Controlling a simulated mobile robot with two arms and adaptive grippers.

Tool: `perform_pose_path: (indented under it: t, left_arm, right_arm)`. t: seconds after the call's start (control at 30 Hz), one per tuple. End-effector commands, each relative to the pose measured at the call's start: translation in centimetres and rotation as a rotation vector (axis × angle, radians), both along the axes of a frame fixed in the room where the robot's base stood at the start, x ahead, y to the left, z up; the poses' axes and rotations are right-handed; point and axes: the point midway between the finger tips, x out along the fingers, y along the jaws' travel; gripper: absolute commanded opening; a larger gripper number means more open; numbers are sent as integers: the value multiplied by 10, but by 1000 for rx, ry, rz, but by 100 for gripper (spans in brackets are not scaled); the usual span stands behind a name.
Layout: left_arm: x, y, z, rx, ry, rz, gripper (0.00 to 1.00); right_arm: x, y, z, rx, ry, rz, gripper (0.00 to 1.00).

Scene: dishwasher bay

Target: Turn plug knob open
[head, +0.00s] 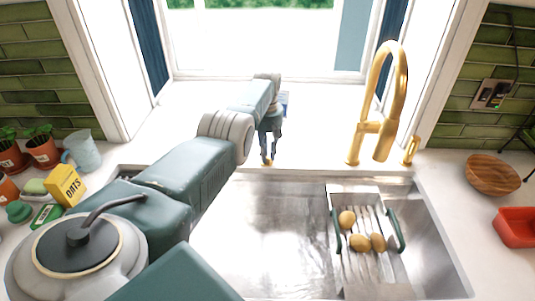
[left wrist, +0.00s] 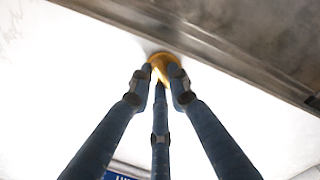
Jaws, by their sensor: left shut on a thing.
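The gold plug knob (left wrist: 162,62) sits on the white counter right beside the sink edge. In the left wrist view the fingertips of my left gripper (left wrist: 160,72) close around it, and they cover part of it. In the head view my left gripper (head: 268,159) points down at the back rim of the sink, with a bit of gold at its tips. The sink (head: 262,215) is steel, and its plug is not visible. My right gripper is not in view.
A gold faucet (head: 375,128) stands right of my left gripper. A rack with green handles (head: 338,232) holding several potatoes (head: 360,242) sits in the sink's right part. A wooden bowl (head: 492,175) and a red container (head: 517,228) are on the right counter. An oats box (head: 66,186) stands left.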

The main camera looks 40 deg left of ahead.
Motion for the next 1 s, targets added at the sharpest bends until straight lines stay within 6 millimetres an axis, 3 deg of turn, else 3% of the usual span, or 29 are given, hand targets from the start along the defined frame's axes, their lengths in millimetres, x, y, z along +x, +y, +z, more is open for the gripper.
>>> perform_pose_path:
  t: [0.5,1.0]
  left_arm:
    - [1,3,2,3,-6,449,0]
    - [1,4,3,3,-7,638,0]
  right_arm:
    - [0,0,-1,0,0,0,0]
    - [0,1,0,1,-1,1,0]
